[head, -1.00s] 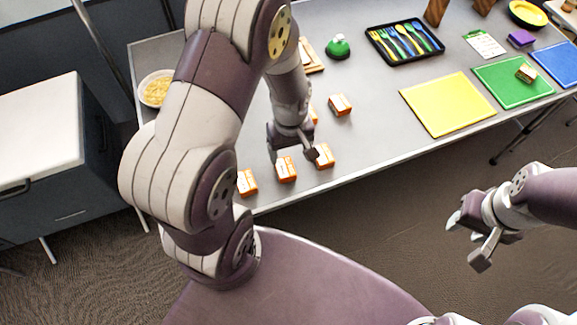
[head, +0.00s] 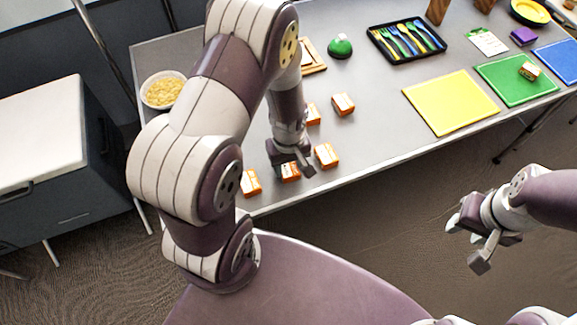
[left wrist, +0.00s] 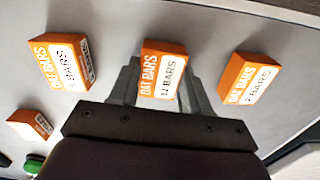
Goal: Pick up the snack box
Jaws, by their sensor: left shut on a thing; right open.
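Several orange-and-white snack boxes lie on the grey table. My left gripper (head: 291,159) is shut on the middle box (head: 290,172) of the front row. In the left wrist view this box (left wrist: 162,72) reads "OAT BARS" and apparently "12 BARS", between the two fingers. Another box (head: 250,183) is to its left and one (head: 326,155) to its right; in the left wrist view they flank the held box. Two more boxes (head: 343,104) (head: 313,114) lie farther back. I cannot tell whether the held box touches the table. My right gripper (head: 467,238) is open and empty, off the table's front edge.
A green mat (head: 490,80) carries another box (head: 529,71). A yellow mat (head: 450,103), a black cutlery tray (head: 398,59), a green-domed object (head: 340,46) and a bowl of yellow food (head: 162,90) are also on the table. The middle front of the table is clear.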

